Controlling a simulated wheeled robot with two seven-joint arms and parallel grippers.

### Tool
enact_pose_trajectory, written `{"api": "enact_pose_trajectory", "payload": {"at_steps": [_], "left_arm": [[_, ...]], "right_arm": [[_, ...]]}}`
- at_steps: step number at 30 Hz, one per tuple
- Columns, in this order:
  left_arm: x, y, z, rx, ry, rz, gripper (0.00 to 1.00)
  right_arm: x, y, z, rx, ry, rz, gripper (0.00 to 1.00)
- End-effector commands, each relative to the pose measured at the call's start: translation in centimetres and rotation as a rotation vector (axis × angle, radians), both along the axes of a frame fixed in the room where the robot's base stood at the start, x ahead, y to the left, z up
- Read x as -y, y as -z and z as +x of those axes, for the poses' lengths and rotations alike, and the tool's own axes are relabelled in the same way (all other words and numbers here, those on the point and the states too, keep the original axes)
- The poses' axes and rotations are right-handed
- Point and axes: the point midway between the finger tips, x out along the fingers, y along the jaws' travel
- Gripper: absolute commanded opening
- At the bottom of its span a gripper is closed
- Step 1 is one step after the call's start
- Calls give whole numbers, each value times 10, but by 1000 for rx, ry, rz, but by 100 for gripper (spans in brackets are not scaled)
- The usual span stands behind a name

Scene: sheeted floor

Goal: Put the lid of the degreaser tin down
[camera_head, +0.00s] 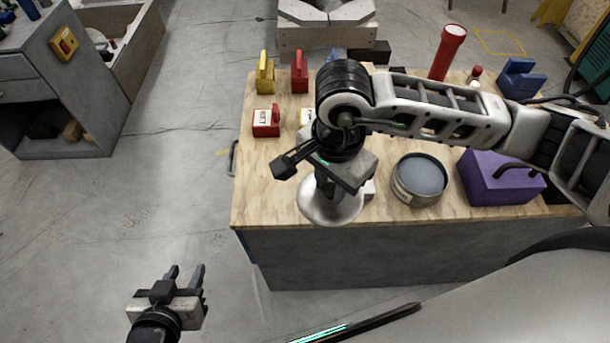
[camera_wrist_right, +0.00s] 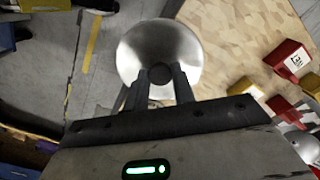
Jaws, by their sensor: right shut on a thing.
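The lid of the degreaser tin is a shiny silver disc (camera_head: 332,210) with a dark knob. My right gripper (camera_head: 328,188) is shut on it, and the lid hangs at the front edge of the wooden worktop. In the right wrist view the lid (camera_wrist_right: 158,45) lies beyond the fingers (camera_wrist_right: 161,88), which close around the knob. I cannot tell its exact height above the top. The round grey tin (camera_head: 419,180) stands uncovered on the worktop, right of the lid. My left gripper (camera_head: 185,272) is open and empty over the floor at the lower left.
A purple box (camera_head: 498,178) stands right of the tin on the worktop (camera_head: 262,190). Yellow (camera_head: 265,75) and red (camera_head: 299,75) items, a red-and-white box (camera_head: 266,122) and a red cylinder (camera_head: 447,52) stand farther back. The worktop's front left is bare.

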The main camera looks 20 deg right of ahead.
Motion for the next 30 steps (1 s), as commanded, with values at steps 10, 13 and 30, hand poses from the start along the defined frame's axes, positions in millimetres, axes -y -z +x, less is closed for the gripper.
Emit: {"api": "enact_pose_trajectory", "payload": {"at_steps": [10,13,30], "left_arm": [[-3,-3,0,-6,-4,8,36],[-3,-3,0,-6,-5,6,36],[-3,-9,0,-8,-13,4,36]], "right_arm": [[-14,53,69,-2,0,1,4],[-16,65,79,0,-1,1,4],[-16,108,89,0,-4,0,4]]}}
